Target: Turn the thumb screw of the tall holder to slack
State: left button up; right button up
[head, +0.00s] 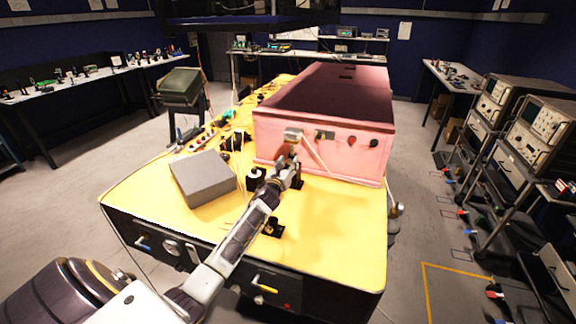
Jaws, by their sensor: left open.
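My left arm reaches in from the lower left over the yellow tabletop (340,225). My left gripper (287,158) is open at the front wall of the pink foam box. A black holder (297,183) stands on the tabletop right beside the gripper and is partly hidden by it. Another black holder (254,174) stands just left of the arm, and a low black one (273,228) sits nearer the front. I cannot make out a thumb screw or tell for certain which holder is the tall one. My right gripper is out of view.
The pink foam box (350,155) fills the back right of the table, with small fittings on its front. A grey block (203,177) lies left of my arm. Cables and small parts (232,138) crowd the left back. The tabletop's front right is clear.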

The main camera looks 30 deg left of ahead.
pick_arm(q)
grip_shut()
jog(key=shift+n, duration=0.4)
jog(key=n, duration=0.8)
jog(key=shift+a+r+n, duration=0.1)
jog(key=shift+n, duration=0.3)
jog(key=n, duration=0.5)
jog(key=shift+n, duration=2.4)
